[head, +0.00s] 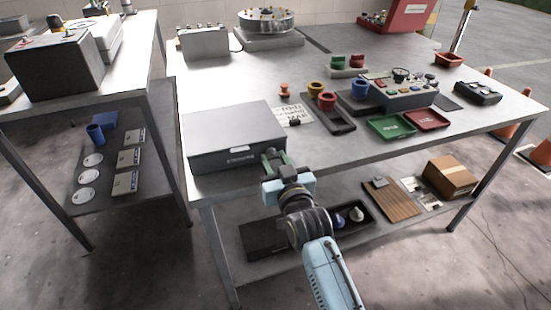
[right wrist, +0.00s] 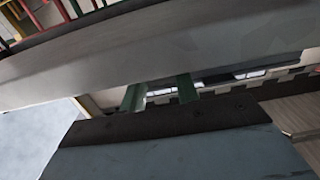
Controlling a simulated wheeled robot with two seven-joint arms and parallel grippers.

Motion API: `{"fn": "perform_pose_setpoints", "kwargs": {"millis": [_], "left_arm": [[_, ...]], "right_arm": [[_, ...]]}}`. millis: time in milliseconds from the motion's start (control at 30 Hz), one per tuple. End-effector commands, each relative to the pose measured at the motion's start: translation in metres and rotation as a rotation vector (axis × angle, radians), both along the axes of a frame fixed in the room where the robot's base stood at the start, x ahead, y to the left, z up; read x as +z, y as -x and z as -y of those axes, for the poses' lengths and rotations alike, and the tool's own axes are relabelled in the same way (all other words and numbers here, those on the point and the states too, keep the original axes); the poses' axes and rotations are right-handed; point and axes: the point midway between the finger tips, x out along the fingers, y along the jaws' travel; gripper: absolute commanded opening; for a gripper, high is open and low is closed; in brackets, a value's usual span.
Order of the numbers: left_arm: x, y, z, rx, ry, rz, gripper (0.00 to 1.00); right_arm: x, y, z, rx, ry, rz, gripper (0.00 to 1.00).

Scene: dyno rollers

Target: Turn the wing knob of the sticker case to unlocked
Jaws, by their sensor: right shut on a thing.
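The sticker case (head: 225,129), a flat grey box with a closed lid, sits at the front left of the main table, a pale label on its front face. My right gripper (head: 272,157) is at the right end of that front face. In the right wrist view its two green fingers (right wrist: 161,92) stand a little apart against the grey case (right wrist: 170,50). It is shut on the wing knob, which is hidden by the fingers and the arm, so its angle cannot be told. My left gripper is not in view.
Right of the case are a printed card (head: 291,115), a dark tray with cups (head: 341,124), a green tray (head: 391,127) and a red tray (head: 427,119). Below, the lower shelf holds a dark bin (head: 262,240) and a cardboard box (head: 450,178).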

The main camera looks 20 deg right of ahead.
Motion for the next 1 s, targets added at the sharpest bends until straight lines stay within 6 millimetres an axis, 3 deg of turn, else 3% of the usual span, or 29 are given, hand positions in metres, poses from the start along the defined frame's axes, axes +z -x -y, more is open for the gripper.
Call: {"fn": "perform_pose_setpoints", "kwargs": {"millis": [267,300,433,767,867,1000], "left_arm": [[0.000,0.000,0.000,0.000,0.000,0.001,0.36],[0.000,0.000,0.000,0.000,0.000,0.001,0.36],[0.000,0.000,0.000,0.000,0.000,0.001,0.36],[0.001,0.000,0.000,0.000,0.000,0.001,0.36],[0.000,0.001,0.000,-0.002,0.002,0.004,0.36],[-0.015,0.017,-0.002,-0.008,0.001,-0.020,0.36]], "right_arm": [[0.001,0.000,0.000,0.000,-0.006,0.002,0.08],[0.001,0.000,0.000,0.000,-0.006,0.002,0.36],[0.001,0.000,0.000,0.000,-0.004,0.002,0.53],[0.000,0.002,0.000,0.000,-0.003,0.001,0.53],[0.000,0.010,0.000,0.000,-0.003,-0.001,0.53],[0.001,0.033,0.001,0.000,-0.003,-0.002,0.53]]}}
